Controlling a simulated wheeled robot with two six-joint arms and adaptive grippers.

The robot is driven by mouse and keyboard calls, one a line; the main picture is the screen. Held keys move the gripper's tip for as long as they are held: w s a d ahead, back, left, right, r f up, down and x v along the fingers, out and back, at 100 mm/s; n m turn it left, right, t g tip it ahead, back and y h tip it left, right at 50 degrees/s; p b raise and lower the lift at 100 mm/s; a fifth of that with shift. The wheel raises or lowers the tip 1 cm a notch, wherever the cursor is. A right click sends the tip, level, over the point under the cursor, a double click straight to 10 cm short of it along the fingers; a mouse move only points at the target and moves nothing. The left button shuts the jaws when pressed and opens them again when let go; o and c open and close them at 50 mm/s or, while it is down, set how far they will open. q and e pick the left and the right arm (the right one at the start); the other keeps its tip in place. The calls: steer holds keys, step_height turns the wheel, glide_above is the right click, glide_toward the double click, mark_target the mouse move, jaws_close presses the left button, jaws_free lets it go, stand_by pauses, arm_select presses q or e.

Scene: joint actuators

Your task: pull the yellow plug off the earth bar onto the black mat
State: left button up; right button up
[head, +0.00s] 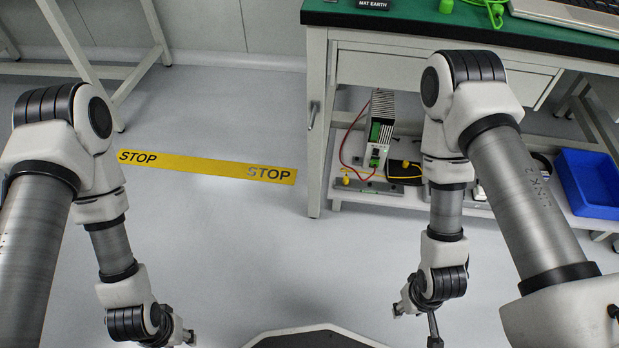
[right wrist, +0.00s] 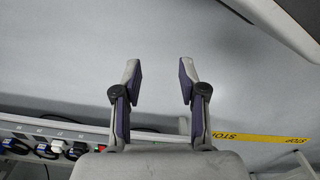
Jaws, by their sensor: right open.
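A small yellow plug (head: 346,180) sits at the left end of a pale metal bar (head: 372,186), apparently the earth bar, on the lower shelf under the green-topped bench. A black mat (head: 408,180) lies on the same shelf to the right, partly hidden by my right arm. My right gripper (head: 416,318) hangs low over the floor in front of the shelf, away from the plug. In the right wrist view, its fingers (right wrist: 160,72) are apart with nothing between them. My left gripper (head: 188,337) is at the bottom edge, mostly cut off, far left of the shelf.
A power supply (head: 380,130) with red and yellow wires stands behind the bar. A blue bin (head: 590,182) is at the shelf's right. The bench leg (head: 316,130) stands left of the shelf. The floor with yellow STOP tape (head: 210,166) is clear.

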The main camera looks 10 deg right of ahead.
steer(key=shift+o, duration=0.8)
steer(key=shift+f, duration=0.15)
steer(key=w+f+n+b, duration=0.35)
steer(key=w+f, duration=0.25)
steer(key=w, duration=0.6)
steer(key=w+f+n+b, duration=0.3)
steer(key=w+f+n, duration=0.15)
steer(key=w, duration=0.85)
steer(key=w+a+r+n+b, duration=0.1)
steer(key=w, duration=0.4)
steer(key=w+a+r+n+b, duration=0.1)
steer(key=w+n, duration=0.1)
steer(key=w, duration=0.3)
steer(key=w+a+r+n+b, duration=0.1)
steer(key=w+r, duration=0.1)
steer(key=w, duration=0.3)
steer(key=shift+w, duration=0.25)
steer(key=w+r+n+b, duration=0.1)
steer(key=w+r, duration=0.1)
steer(key=r, duration=0.1)
steer(key=w+a+r+n, duration=0.1)
steer(key=w+r+n, duration=0.1)
steer(key=w+r, duration=0.1)
steer(key=shift+a+b, duration=0.1)
steer(key=shift+b, duration=0.25)
steer(key=shift+r, duration=0.15)
